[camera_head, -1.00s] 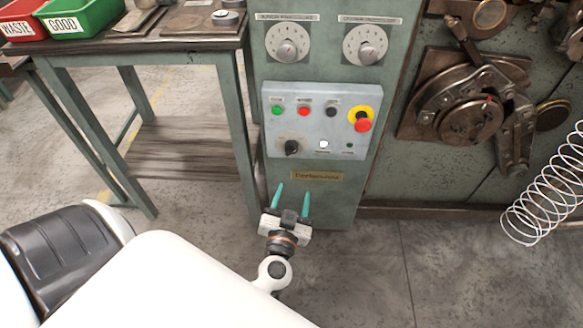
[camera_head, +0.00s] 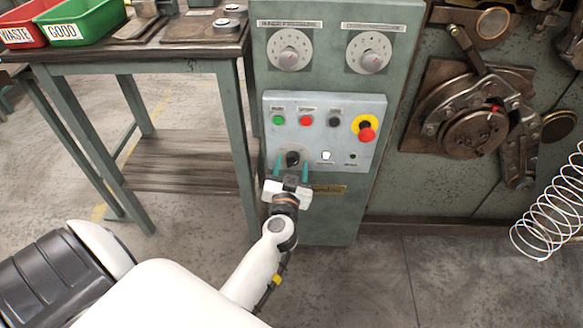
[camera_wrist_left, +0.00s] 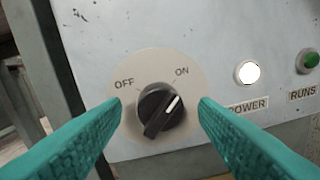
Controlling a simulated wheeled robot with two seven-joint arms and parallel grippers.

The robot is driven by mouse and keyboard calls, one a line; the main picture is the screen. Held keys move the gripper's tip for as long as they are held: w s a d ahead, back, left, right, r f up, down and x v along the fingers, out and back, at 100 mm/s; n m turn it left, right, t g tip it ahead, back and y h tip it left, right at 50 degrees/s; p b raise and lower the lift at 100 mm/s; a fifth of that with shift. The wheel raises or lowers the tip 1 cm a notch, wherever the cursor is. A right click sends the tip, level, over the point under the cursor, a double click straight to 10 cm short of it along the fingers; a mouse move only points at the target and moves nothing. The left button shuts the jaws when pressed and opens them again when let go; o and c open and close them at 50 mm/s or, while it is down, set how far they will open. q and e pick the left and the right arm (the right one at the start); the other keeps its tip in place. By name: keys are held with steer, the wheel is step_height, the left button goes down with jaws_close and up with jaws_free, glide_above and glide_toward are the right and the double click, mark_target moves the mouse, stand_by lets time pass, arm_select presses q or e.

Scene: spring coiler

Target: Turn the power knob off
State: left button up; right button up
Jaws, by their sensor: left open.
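The black power knob (camera_head: 292,158) sits low on the grey control panel (camera_head: 372,104). In the left wrist view the knob (camera_wrist_left: 160,110) is close, on a round beige plate marked OFF at upper left and ON at upper right. Its white pointer line is toward the ON side. The white POWER lamp (camera_wrist_left: 247,73) beside it looks lit; it also shows in the head view (camera_head: 326,155). My left gripper (camera_head: 291,168) is open, its two teal fingers either side of the knob, with gaps to it. My right gripper is not in view.
Green, red and black buttons and a red emergency stop (camera_head: 367,134) on a yellow ring sit above and right of the knob. A workbench (camera_head: 150,68) with red and green bins stands at left. A wire spring (camera_head: 553,205) hangs at right.

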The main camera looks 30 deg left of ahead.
arm_select(q)
steer(key=shift+w, duration=0.1)
steer(key=shift+c, duration=0.4)
steer(key=c, duration=0.9)
